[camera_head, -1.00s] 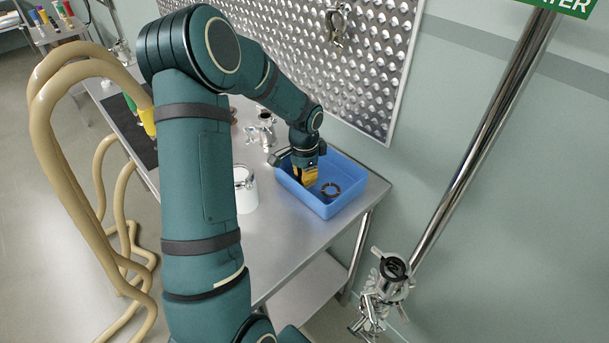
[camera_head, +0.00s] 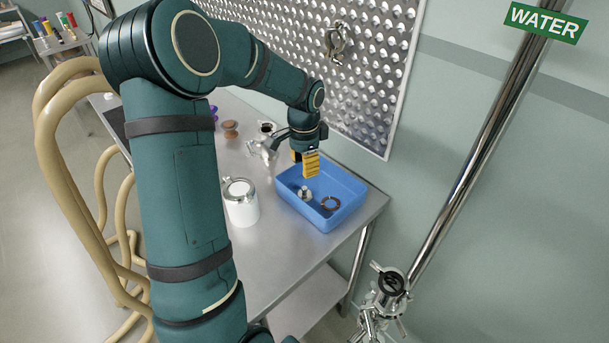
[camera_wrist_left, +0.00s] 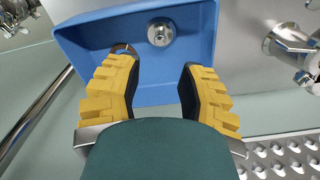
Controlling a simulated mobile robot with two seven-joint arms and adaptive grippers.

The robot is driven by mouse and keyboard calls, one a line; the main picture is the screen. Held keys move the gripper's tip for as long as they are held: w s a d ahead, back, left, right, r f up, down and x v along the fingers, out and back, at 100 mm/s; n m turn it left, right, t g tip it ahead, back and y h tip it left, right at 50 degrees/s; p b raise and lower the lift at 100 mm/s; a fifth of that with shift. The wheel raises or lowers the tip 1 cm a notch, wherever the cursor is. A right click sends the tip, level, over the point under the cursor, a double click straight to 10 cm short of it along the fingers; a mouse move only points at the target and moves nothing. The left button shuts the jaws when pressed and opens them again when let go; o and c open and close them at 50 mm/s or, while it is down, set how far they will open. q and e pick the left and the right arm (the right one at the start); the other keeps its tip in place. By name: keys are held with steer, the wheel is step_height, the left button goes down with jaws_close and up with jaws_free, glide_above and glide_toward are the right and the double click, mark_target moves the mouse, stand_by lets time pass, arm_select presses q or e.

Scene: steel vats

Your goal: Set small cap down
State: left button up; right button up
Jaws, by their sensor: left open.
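The small cap (camera_head: 305,193) is a small silvery metal piece lying in the blue tray (camera_head: 347,209). It also shows in the left wrist view (camera_wrist_left: 160,33) as a round metal disc with a raised centre, on the tray floor. My left gripper (camera_head: 308,172) is above the tray's far left part, its yellow fingers pointing down. In the left wrist view the gripper (camera_wrist_left: 160,75) is open, with nothing between its fingers, and the cap lies beyond the fingertips. My right gripper is not in view.
A brown ring (camera_head: 330,203) lies in the tray beside the cap. A white pot (camera_head: 241,203) stands left of the tray, and metal fittings (camera_head: 262,147) stand behind it. The studded wall panel (camera_head: 345,65) rises behind the table. The table's front is bare.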

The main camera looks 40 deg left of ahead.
arm_select(q)
steer(key=shift+r, duration=1.35)
